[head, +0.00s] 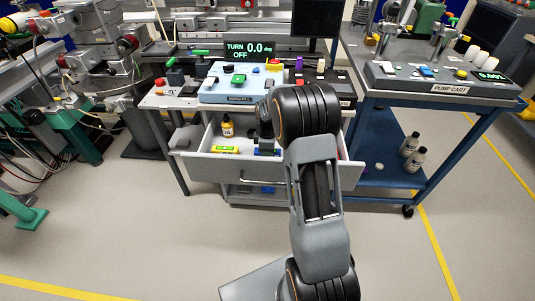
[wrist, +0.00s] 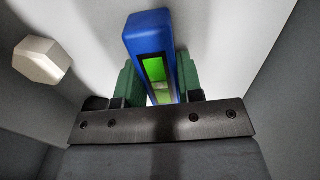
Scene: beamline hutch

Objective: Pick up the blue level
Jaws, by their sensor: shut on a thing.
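The blue level (wrist: 148,28) stands out between the fingers in the wrist view, with a bright green vial window in its face. My gripper (wrist: 155,88) is shut on it, with a green finger pad on each side. In the head view my gripper (head: 266,143) is down in the open drawer, largely hidden by my arm. A bit of blue (head: 264,152) shows there below it. I cannot tell whether the level still touches the drawer floor.
The open drawer (head: 208,169) holds a yellow bottle (head: 227,127) and a yellow-green box (head: 225,150) left of my gripper. A whitish faceted knob-like object (wrist: 42,60) is near the level. The control box (head: 238,88) stands on the bench above. The pump cart (head: 440,88) is at right.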

